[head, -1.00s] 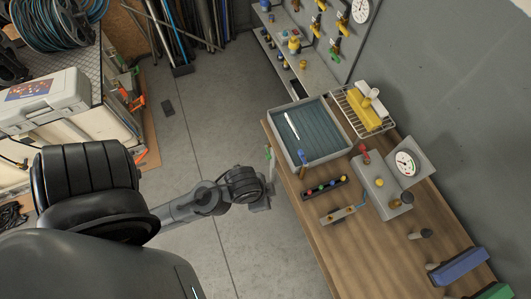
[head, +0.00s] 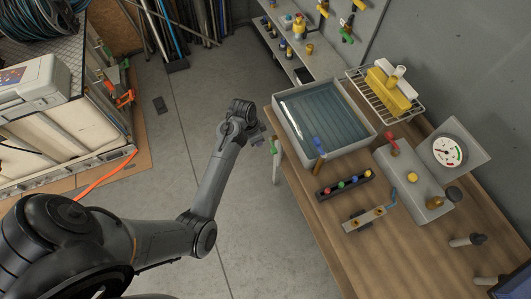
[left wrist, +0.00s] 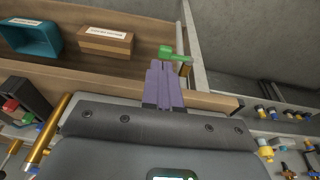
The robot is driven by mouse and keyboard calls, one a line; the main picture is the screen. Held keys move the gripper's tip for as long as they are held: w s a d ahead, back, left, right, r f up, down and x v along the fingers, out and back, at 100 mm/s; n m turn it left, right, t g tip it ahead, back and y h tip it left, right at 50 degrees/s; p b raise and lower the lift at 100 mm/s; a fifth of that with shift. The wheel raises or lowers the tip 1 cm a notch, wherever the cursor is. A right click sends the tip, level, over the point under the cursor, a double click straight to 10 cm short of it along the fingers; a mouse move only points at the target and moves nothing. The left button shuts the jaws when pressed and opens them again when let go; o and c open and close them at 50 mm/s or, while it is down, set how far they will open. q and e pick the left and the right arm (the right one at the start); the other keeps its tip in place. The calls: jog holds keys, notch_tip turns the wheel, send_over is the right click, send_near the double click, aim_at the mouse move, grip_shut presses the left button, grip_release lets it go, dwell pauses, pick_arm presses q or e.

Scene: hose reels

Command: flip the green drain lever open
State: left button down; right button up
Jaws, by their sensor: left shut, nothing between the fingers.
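The green drain lever (head: 273,145) is at the left side of the bench, by the near-left corner of the water tray (head: 287,131). In the left wrist view the green lever (left wrist: 175,54) shows just past my fingertips, its arm pointing right. My left gripper (head: 260,139) is just left of the lever in the head view. Its purple fingers (left wrist: 164,68) are shut together with nothing between them. I cannot tell whether the tips touch the lever. My right gripper is not in view.
On the wooden bench (head: 338,219) stand a strip of coloured knobs (head: 344,185), a grey gauge box (head: 408,183) and a wire rack (head: 364,93). A brass rod (left wrist: 46,133) shows at the left in the wrist view.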

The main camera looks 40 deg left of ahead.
pick_arm(q)
jog(key=shift+t, duration=0.5)
jog(key=w, duration=0.1)
jog(key=w+r, duration=0.1)
jog(key=w+r+b, duration=0.1)
jog(key=shift+w+d, duration=0.2)
jog(key=shift+w, duration=0.1)
jog(key=shift+f, duration=0.1)
jog(key=b, duration=0.2)
send_near(273, 151)
jog(key=x, duration=0.5)
jog(key=shift+w, duration=0.25)
jog(key=shift+f, duration=0.7)
